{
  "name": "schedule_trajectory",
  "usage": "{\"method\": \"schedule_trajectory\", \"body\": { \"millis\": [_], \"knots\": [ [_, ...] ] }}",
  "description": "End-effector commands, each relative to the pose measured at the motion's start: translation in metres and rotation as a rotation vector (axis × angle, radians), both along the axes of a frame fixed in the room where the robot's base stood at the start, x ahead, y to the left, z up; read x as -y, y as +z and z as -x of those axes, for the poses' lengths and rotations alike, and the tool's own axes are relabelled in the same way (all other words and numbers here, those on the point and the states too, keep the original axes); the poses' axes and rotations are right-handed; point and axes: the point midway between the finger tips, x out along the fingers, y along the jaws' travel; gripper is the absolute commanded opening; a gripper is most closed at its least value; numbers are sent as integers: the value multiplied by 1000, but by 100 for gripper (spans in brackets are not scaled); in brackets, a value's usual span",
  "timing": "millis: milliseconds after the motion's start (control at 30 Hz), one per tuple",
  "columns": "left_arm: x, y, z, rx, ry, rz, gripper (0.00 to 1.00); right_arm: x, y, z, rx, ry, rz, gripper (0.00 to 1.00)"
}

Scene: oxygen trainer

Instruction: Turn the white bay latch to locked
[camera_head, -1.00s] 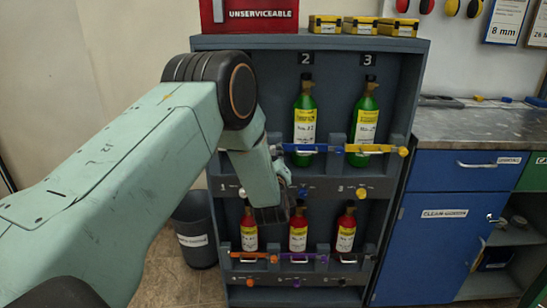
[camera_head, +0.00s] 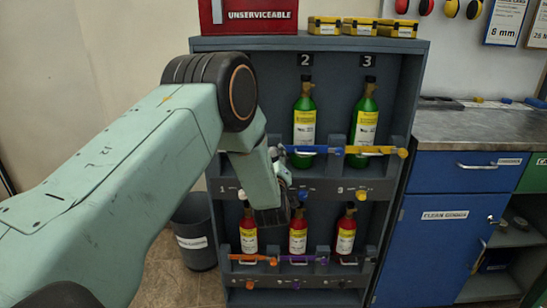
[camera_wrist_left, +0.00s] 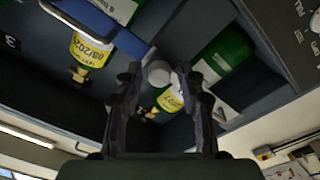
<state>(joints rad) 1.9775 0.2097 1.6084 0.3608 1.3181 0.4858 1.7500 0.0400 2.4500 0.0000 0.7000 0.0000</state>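The grey rack (camera_head: 325,184) stands ahead, with green bottles above and red bottles below. A small white knob (camera_head: 241,194) shows on its middle rail, just left of my left gripper (camera_head: 273,214). My forearm hides most of bay 1 in the head view. In the left wrist view, the two dark fingers of my left gripper (camera_wrist_left: 160,80) stand apart. A white rounded piece (camera_wrist_left: 158,72), which looks like part of the white latch, shows between their tips. I cannot tell whether they touch it. My right gripper is out of view.
Blue (camera_head: 312,149) and yellow (camera_head: 376,149) bars cross the upper bays. Orange (camera_head: 251,257) and purple (camera_head: 302,258) bars cross lower bays. A blue cabinet (camera_head: 434,247) stands at right, a grey bin (camera_head: 195,232) at left.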

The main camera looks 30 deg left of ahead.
Motion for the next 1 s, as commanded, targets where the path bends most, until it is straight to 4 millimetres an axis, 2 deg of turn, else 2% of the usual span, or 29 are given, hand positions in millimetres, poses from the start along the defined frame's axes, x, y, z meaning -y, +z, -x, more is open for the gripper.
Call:
{"method": "schedule_trajectory", "body": {
  "millis": [333,467,1000],
  "knots": [
    [0,1,1,2,2,-1,47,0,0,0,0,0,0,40],
    [4,0,7,1,1,-2,47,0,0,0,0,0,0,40],
    [53,-5,86,-1,-2,-2,47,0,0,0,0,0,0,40]
  ]
}}
